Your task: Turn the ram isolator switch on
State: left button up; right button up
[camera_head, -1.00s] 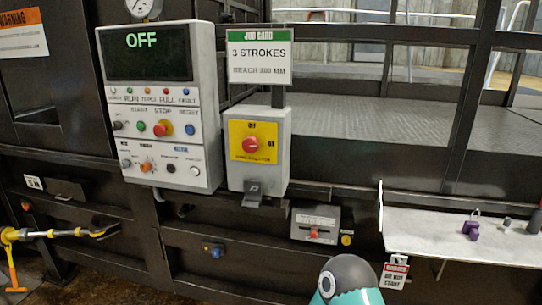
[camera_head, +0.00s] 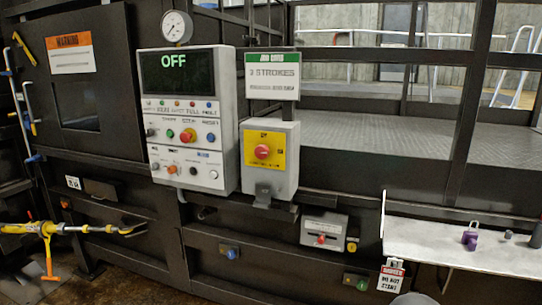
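The ram isolator switch is a red rotary knob (camera_head: 262,152) on a yellow plate (camera_head: 279,140), on the front of a grey box (camera_head: 285,184). The plate has lettering at the top and at the right. The knob's exact pointing direction is too small to tell. A grey metal tab (camera_head: 262,195) hangs below the box, and I see no padlock on it. A purple padlock (camera_head: 470,239) stands on the shelf at the right. Neither of my grippers shows in the head view.
The control panel (camera_head: 214,165) left of the switch has a display (camera_head: 195,84) reading OFF. A green-topped job card (camera_head: 272,75) is above the switch. A light shelf (camera_head: 430,236) with a danger tag (camera_head: 391,279) is at right. A yellow bar tool (camera_head: 45,229) is at left.

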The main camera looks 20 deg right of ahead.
aim_at(262, 151)
jog(key=z, duration=0.1)
jog(key=i, duration=1)
jog(key=u, duration=0.1)
